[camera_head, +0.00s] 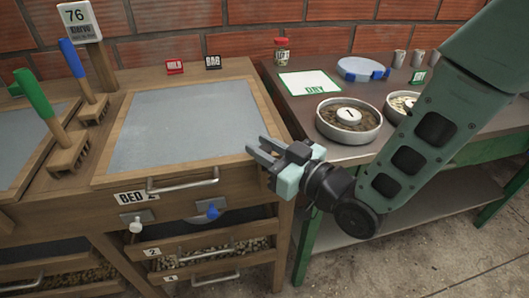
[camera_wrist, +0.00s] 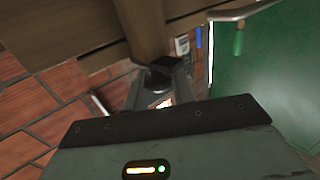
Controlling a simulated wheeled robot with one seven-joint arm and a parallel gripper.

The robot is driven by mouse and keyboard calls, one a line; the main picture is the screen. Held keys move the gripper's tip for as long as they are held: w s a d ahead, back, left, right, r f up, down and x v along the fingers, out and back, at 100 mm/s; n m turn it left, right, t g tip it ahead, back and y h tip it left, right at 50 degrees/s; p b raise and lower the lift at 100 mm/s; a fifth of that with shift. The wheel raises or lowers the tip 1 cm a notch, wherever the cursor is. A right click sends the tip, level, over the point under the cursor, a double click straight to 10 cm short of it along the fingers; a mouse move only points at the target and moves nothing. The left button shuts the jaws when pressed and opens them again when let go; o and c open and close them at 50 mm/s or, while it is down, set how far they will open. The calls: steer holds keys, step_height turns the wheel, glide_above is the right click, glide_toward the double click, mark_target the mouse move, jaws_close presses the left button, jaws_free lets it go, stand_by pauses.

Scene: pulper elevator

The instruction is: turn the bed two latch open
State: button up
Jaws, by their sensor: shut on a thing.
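The wooden bed (camera_head: 188,126) with a grey panel carries the sign BED 2 (camera_head: 136,197) on its front. Below its bar handle (camera_head: 183,183) are a white knob on a pale plate (camera_head: 136,224) and a blue knob (camera_head: 212,210); which one is the latch I cannot tell. My gripper (camera_head: 256,151) is at the bed's right front corner, up and to the right of the blue knob and apart from it. In the wrist view, a dark piece lies between my fingertips (camera_wrist: 160,86), near a wooden post (camera_wrist: 141,28). I cannot make out what the jaws hold.
Drawers of pale pieces (camera_head: 205,250) sit under the bed. Rakes (camera_head: 70,148) stand on the left. Brick walls close the back.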

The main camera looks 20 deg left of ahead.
steer(key=m+t+h+b, duration=0.1)
steer(key=m+t+h, duration=0.1)
steer(key=t, duration=0.1)
steer(key=m+t+h+b, duration=0.2)
steer(key=shift+s+a+f+m+t+b, duration=0.1)
steer(key=shift+s+f+m+t+b, duration=0.05)
steer(key=shift+m+t+b, duration=0.2)
steer(key=m+t+h+b, duration=0.1)
steer(key=m+t+h, duration=0.2)
steer(key=h, duration=0.1)
steer(key=shift+m+h, duration=0.25)
steer(key=shift+h, duration=0.15)
steer(key=m+t+h, duration=0.1)
steer(key=h, duration=0.1)
steer(key=m+h, duration=0.2)
steer(key=h, duration=0.1)
steer(key=shift+m+t+b, duration=0.3)
steer(key=shift+t, duration=0.05)
steer(key=shift+r+m+h+p, duration=0.1)
steer(key=shift+m+h+p, duration=0.1)
steer(key=shift+m+h, duration=1.15)
steer(key=shift+r+m+h+p, duration=0.15)
steer(key=shift+m+h, duration=0.5)
steer(key=shift+h, duration=1.3)
steer(key=shift+w, duration=0.2)
steer(key=o, duration=0.9)
steer(key=shift+s+f, duration=0.1)
steer(key=shift+s, duration=0.05)
steer(key=v, duration=1.7)
steer(key=shift+a, duration=0.25)
